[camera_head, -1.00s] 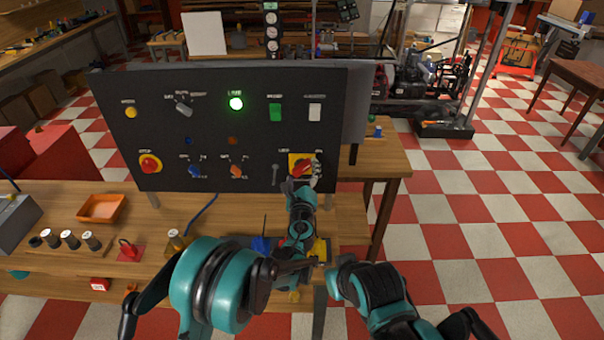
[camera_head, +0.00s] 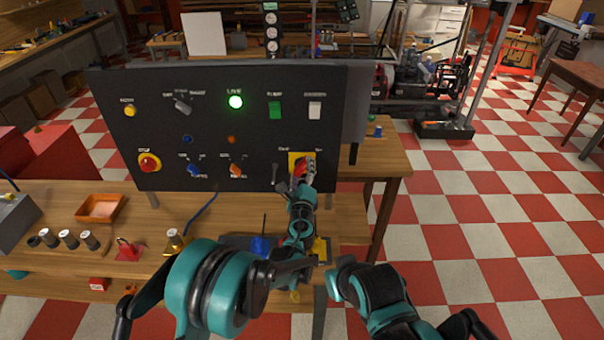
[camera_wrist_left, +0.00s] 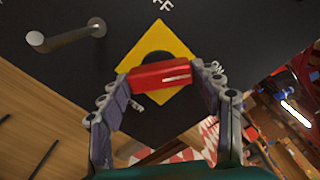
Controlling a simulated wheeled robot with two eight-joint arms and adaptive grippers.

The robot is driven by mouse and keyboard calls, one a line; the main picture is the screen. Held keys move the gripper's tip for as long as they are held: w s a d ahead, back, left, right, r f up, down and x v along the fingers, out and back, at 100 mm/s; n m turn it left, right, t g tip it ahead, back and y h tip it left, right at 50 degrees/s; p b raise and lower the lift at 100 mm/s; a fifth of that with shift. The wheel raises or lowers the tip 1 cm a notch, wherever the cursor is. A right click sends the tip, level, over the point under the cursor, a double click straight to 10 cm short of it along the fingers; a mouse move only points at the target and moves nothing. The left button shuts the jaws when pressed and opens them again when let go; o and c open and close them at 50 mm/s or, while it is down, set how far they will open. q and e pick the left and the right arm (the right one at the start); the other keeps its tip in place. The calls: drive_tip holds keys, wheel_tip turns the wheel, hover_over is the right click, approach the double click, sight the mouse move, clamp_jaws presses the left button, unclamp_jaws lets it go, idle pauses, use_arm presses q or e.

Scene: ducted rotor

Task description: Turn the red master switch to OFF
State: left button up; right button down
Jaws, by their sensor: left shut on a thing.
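The red master switch (camera_head: 298,167) sits on a yellow diamond plate (camera_wrist_left: 156,42) at the lower right of the black panel (camera_head: 220,130). My left gripper (camera_head: 304,168) is at the switch, partly covering it. In the left wrist view its two fingers are shut on the ends of the red handle (camera_wrist_left: 160,75). A white mark on the handle lies toward the right end, facing the ON label (camera_wrist_left: 217,68). The OFF label (camera_wrist_left: 160,5) is at the top edge. The LIVE lamp (camera_head: 236,102) glows green. My right gripper is not in view.
A grey peg-like handle (camera_wrist_left: 65,36) juts from the panel beside the plate. Other controls include a red stop button (camera_head: 149,163), and blue (camera_head: 193,170) and orange (camera_head: 236,170) knobs. The bench holds an orange tray (camera_head: 100,208) and several spools.

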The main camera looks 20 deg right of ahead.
use_arm(q)
drive_tip(key=n+b, duration=0.1)
drive_tip(key=n, duration=0.2)
drive_tip(key=shift+f+n, duration=0.1)
drive_tip(key=shift+n, duration=0.3)
drive_tip(key=n+b, duration=0.1)
drive_tip(key=n, duration=0.3)
drive_tip(key=shift+b, duration=0.3)
drive_tip(key=n, duration=0.4)
drive_tip(key=shift+b, duration=0.4)
drive_tip(key=shift+n+b, duration=0.3)
drive_tip(key=shift+n, duration=1.6)
drive_tip(key=o, duration=1.1)
